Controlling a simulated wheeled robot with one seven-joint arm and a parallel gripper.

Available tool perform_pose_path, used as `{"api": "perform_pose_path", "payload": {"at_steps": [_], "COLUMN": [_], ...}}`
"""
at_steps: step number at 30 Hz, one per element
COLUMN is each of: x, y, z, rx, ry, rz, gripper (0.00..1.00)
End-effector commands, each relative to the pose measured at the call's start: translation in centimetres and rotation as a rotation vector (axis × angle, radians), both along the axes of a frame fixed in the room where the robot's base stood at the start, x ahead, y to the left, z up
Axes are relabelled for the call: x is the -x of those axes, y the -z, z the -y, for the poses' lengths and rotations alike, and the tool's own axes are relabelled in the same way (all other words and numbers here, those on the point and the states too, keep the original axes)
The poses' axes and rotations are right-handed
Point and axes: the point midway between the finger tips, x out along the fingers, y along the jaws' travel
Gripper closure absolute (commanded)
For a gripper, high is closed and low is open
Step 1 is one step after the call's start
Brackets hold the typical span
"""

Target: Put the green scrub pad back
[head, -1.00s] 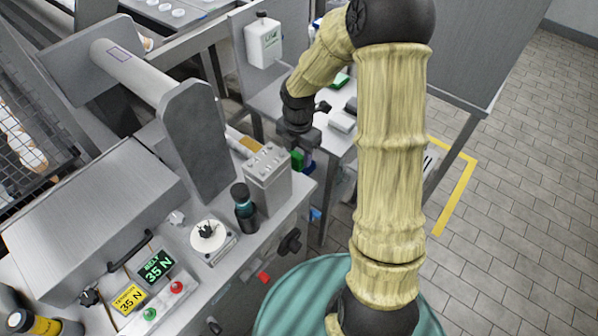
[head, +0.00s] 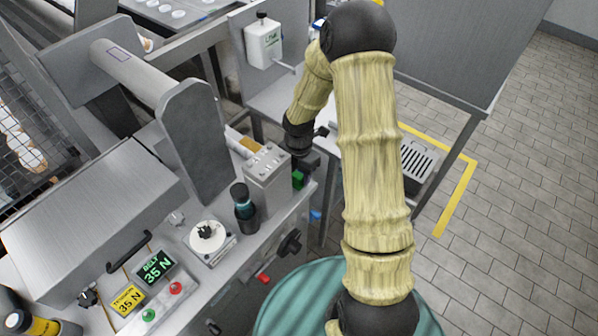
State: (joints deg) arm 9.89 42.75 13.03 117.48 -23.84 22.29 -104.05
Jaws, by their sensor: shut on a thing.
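My gripper (head: 306,168) is beside the right side of the grey metal box at the edge of the steel machine. It is shut on the green scrub pad (head: 298,180), which shows as a small green block at the jaws. The gripper's dark body hides part of the pad. I cannot tell whether the pad touches the box or the machine's edge.
The grey box (head: 267,178) with studs on top stands close left of my gripper, near a dark bottle with a teal band (head: 243,203). A white dispenser (head: 264,42) hangs behind. My arm hides most of the side table. Tiled floor (head: 520,190) is clear at right.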

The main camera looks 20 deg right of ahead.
Motion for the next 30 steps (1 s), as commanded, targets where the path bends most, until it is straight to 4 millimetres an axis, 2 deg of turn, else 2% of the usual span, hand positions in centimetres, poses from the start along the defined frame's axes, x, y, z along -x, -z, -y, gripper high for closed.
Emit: {"api": "perform_pose_path", "payload": {"at_steps": [7,8,11,23,26,30], "x": [0.0,0.0,0.0,-0.1,-0.1,-0.2], "y": [0.1,0.2,0.1,-0.5,-1.5,-3.9], "z": [0.0,0.0,0.0,0.0,0.0,0.1], "rx": [-0.001,-0.001,-0.001,0.000,-0.001,0.000], "ry": [0.000,0.000,0.000,0.000,0.001,0.002], "rz": [0.001,0.001,0.001,0.004,0.004,0.007], "gripper": [0.80,0.54,0.34,0.34,0.34,0.34]}}
